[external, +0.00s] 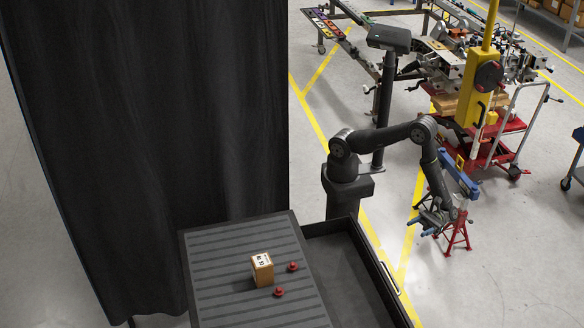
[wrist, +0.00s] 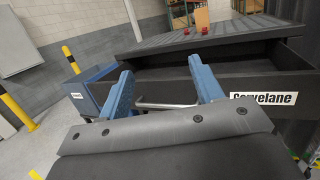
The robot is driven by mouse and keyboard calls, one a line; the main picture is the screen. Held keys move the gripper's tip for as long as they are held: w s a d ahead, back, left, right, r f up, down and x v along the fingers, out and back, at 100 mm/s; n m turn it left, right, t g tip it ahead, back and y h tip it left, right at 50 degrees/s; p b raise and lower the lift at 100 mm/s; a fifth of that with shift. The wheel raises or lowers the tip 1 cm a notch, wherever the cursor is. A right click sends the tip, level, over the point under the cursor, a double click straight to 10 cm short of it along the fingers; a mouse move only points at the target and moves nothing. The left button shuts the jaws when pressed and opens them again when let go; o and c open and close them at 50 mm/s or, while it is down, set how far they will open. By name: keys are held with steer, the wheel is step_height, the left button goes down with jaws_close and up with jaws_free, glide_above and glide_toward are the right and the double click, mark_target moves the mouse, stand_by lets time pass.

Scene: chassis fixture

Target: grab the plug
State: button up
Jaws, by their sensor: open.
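Two small red plug-like pieces stand on the ribbed grey cabinet top in the external view: one red piece (external: 293,267) right of a cardboard box and another red piece (external: 279,292) in front of it. I cannot tell which is the plug. In the wrist view, a red piece (wrist: 186,31) and a second red piece (wrist: 205,31) show small at the top. My gripper (external: 419,226) is off to the right of the cabinet, well apart from both pieces. In the wrist view my gripper (wrist: 161,65) has its blue fingers spread with nothing between them.
A cardboard box (external: 262,269) stands beside the red pieces. An open drawer (external: 340,262) with a handle juts out between my gripper and the cabinet top. A black curtain (external: 150,130) hangs behind the cabinet. A red stand (external: 458,232) is close to my gripper.

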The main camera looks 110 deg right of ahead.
step_height(320, 180, up, 21)
steer(key=m+g+h, duration=0.7)
steer(key=m+g, duration=1.2)
steer(key=m, duration=0.5)
glide_above(293, 264)
steer(key=shift+m, duration=0.3)
steer(key=f, duration=1.6)
steer(key=shift+w, duration=0.3)
steer(key=shift+s+f, duration=0.15)
steer(key=shift+f, duration=1.45)
steer(key=shift+s+f, duration=0.15)
steer(key=shift+f, duration=1.4)
steer(key=c, duration=1.1)
